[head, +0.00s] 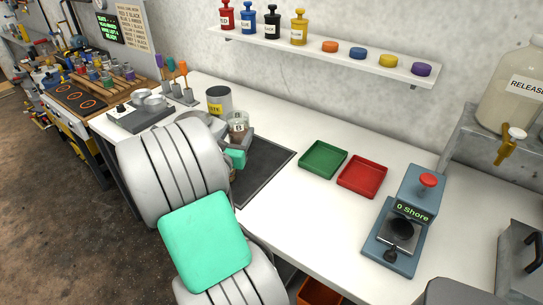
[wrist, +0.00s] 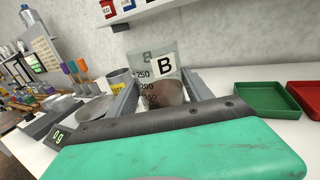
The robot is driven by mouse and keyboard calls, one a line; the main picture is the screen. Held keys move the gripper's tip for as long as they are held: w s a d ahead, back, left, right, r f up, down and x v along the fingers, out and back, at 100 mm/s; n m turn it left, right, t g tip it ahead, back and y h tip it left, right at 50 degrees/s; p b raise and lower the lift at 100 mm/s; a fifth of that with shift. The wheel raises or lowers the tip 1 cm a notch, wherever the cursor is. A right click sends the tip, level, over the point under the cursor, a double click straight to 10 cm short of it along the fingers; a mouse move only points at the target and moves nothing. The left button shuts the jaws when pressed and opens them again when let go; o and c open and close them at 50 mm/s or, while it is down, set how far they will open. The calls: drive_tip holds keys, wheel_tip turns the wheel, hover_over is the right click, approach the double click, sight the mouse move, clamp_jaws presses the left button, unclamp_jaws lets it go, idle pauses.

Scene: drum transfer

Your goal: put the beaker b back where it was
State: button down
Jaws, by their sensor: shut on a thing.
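Beaker b (head: 238,121) is a clear glass beaker with a white label marked B. It looks upright. In the wrist view, beaker b (wrist: 152,62) stands between the two grey fingers, with something brownish in its lower part. My gripper (head: 238,138) is shut on it, above or beside the dark mat (head: 267,162) on the white bench. In the wrist view the fingers of my gripper (wrist: 158,95) lie on either side of the glass. The beaker's base is hidden by the gripper, so I cannot tell whether it touches anything.
A grey can with a yellow label (head: 218,101) stands close behind the beaker. A scale (head: 140,117) is to the left. A green tray (head: 323,160), a red tray (head: 362,176) and a Shore tester (head: 404,222) are to the right. A shelf (head: 340,58) hangs above.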

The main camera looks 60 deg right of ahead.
drive_tip(key=s+d+f, duration=0.2)
drive_tip(key=d+f, duration=0.1)
drive_tip(key=s+d+f, duration=0.2)
drive_tip(key=d+f, duration=0.1)
drive_tip(key=d, duration=0.1)
drive_tip(key=s+d+f, duration=0.1)
drive_tip(key=d+f, duration=0.2)
drive_tip(key=shift+s+d+p, duration=0.3)
drive_tip(key=shift+s+p, duration=0.1)
wheel_tip(320, 180, down, 4)
drive_tip(key=shift+d+r+b, duration=0.1)
drive_tip(key=shift+r+b, duration=0.15)
drive_tip(key=shift+b, duration=0.15)
drive_tip(key=shift+r, duration=0.15)
drive_tip(key=shift+c, duration=2.1)
unclamp_jaws()
drive_tip(key=shift+f, duration=0.2)
drive_tip(key=shift+r, duration=0.1)
